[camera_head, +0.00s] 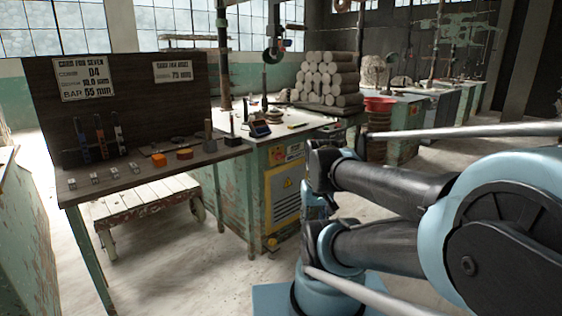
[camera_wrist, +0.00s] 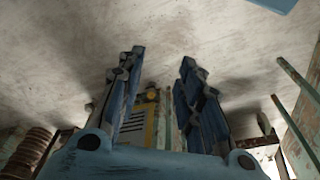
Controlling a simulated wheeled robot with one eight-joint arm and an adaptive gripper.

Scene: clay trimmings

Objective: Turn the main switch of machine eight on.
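A green machine cabinet (camera_head: 232,205) stands in the middle of the head view. Its front carries a small panel with an orange square and a dark part (camera_head: 277,155), a yellow panel with a warning triangle and vents (camera_head: 286,195), and a yellow-and-red knob (camera_head: 272,243) low down. I cannot read a machine number or tell the switch's position. In the wrist view, where the floor is at the top, my gripper (camera_wrist: 158,68) is open and empty. The yellow panel (camera_wrist: 151,125) and a round orange-yellow knob (camera_wrist: 152,95) show beyond, between its fingers.
A dark bench (camera_head: 140,180) with orange blocks and small tools stands left. Its board (camera_head: 120,105) holds a card for seven (camera_head: 85,78) and a second card (camera_head: 172,71). A low slatted cart (camera_head: 145,205) is beneath. Stacked clay rolls (camera_head: 328,78) lie behind. The front floor is clear.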

